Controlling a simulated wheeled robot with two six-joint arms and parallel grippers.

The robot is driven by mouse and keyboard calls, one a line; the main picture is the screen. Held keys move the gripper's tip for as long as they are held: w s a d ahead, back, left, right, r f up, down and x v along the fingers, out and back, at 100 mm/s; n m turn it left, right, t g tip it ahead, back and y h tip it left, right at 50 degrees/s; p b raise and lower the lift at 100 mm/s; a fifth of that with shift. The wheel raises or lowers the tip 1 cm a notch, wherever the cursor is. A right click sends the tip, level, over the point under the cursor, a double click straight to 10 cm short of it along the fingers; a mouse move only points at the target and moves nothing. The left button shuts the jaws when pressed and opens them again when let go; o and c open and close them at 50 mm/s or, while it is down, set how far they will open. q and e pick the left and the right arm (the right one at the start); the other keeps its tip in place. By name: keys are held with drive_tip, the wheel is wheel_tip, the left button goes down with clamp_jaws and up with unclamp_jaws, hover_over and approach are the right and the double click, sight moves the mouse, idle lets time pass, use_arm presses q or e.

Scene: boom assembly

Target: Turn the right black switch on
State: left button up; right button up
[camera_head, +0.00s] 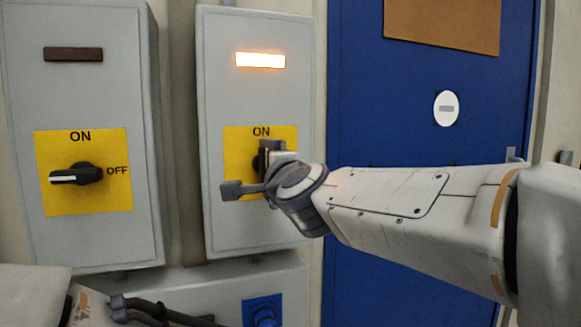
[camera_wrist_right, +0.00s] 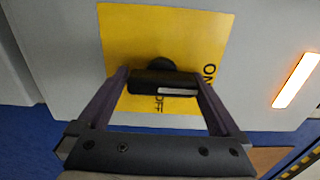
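The right black switch (camera_wrist_right: 160,82) sits on a yellow plate (camera_wrist_right: 200,30) on the right grey box (camera_head: 258,225). In the wrist view its white mark points toward the word ON. The orange-white lamp (camera_head: 260,60) above it is lit. My right gripper (camera_wrist_right: 161,80) is open, with one finger beside each end of the switch handle; I cannot tell whether they touch it. In the head view my right gripper (camera_head: 262,160) hides most of the switch. Part of my left arm and a dark part of its gripper (camera_head: 165,312) show at the bottom left; its fingers are unclear.
The left grey box (camera_head: 100,230) carries another black switch (camera_head: 78,175), lying level with its white mark to the left, under a dark lamp (camera_head: 73,54). A blue door (camera_head: 400,110) stands at right. A blue fitting (camera_head: 262,311) is on the lower box.

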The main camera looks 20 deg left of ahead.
drive_tip(key=v, duration=1)
drive_tip(key=shift+d, duration=0.2)
drive_tip(key=shift+s, duration=0.1)
drive_tip(key=x, duration=1)
drive_tip(key=shift+w+a+r, duration=0.1)
drive_tip(key=shift+w+a, duration=0.05)
drive_tip(key=shift+w, duration=0.05)
drive_tip(key=shift+s, duration=0.15)
